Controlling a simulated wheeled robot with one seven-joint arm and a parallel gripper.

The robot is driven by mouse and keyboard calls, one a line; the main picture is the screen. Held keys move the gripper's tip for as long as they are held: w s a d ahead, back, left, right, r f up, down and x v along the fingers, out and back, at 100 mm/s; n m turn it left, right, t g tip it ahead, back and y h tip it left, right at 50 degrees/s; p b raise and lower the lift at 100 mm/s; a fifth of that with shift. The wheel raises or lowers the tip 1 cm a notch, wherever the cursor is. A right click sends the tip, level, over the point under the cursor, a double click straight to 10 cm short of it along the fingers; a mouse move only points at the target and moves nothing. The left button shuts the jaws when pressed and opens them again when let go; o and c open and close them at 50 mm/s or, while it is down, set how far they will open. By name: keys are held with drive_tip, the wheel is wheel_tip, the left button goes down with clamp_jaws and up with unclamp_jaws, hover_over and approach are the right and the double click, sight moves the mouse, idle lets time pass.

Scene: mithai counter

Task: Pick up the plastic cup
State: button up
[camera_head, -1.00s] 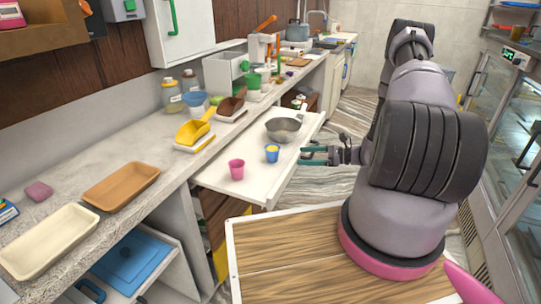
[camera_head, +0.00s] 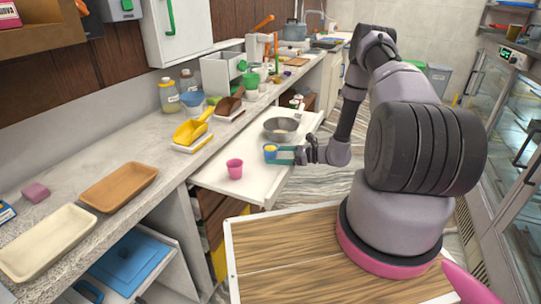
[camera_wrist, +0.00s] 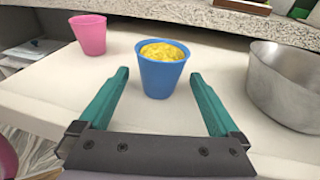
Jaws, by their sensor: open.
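A blue plastic cup (camera_wrist: 163,78) with yellow contents stands upright on the white pull-out shelf, between the fingertips of my gripper (camera_wrist: 160,85) in the wrist view. The fingers are open, with a visible gap on each side of the cup. In the head view the blue cup (camera_head: 270,150) is partly hidden by my gripper (camera_head: 280,154), which reaches in from the right. A pink cup (camera_wrist: 89,35) stands upright to the left in the wrist view. It also shows in the head view (camera_head: 235,169), apart from the gripper.
A metal bowl (camera_head: 281,129) stands behind the blue cup on the pull-out shelf (camera_head: 210,178); in the wrist view the bowl (camera_wrist: 287,85) is close to the right finger. The counter behind holds trays, scoops and jars (camera_head: 168,96).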

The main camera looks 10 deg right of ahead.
drive_tip(key=c, duration=1.5)
drive_tip(key=shift+r, duration=0.1)
